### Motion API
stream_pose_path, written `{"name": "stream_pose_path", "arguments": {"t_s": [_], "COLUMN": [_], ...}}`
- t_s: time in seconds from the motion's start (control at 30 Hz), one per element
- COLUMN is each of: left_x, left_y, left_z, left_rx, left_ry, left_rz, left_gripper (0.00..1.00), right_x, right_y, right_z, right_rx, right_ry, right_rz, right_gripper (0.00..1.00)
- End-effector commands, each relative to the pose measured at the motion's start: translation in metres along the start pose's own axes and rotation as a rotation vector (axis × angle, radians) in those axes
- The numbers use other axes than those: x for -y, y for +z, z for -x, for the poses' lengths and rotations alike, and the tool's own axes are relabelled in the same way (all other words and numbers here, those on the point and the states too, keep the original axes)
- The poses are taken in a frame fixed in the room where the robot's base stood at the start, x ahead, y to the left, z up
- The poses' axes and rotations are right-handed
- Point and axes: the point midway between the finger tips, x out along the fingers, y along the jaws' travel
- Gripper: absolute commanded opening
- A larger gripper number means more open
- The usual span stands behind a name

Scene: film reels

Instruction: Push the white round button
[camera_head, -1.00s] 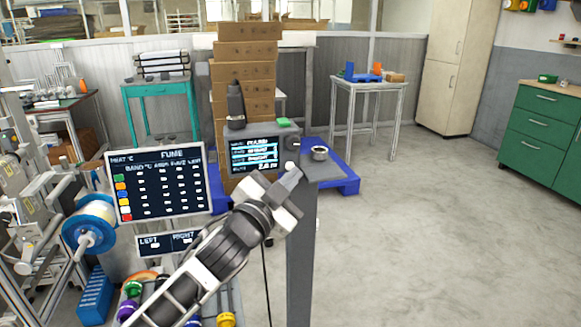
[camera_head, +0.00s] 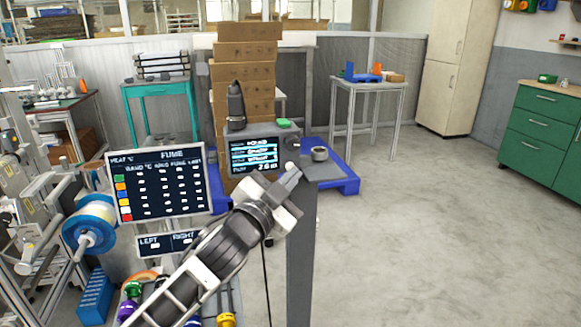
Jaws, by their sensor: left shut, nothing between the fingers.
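A grey instrument with a lit screen (camera_head: 254,154) stands on a grey post. A small white round button (camera_head: 289,165) shows at the lower right of its front, below a dark knob (camera_head: 293,145). My left gripper (camera_head: 293,173) is shut and empty. Its fingertips are right at the button and partly cover it. I cannot tell whether they touch it or press it in. My right gripper is not in view.
A dark chart panel (camera_head: 160,186) and a LEFT/RIGHT sign (camera_head: 168,243) stand left of my arm. The floor at right is clear.

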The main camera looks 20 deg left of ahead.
Motion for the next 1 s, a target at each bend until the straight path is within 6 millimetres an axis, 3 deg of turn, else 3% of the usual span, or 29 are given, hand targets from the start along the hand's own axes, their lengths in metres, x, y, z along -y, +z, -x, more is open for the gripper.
{"name": "stream_pose_path", "arguments": {"t_s": [1.0], "left_x": [0.0064], "left_y": [0.0052], "left_z": [-0.0080], "left_rx": [-0.001], "left_ry": [-0.001], "left_rz": [-0.001], "left_gripper": [0.00], "right_x": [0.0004], "right_y": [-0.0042], "right_z": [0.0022], "right_rx": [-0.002], "right_ry": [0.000], "right_rz": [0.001], "right_gripper": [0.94]}}
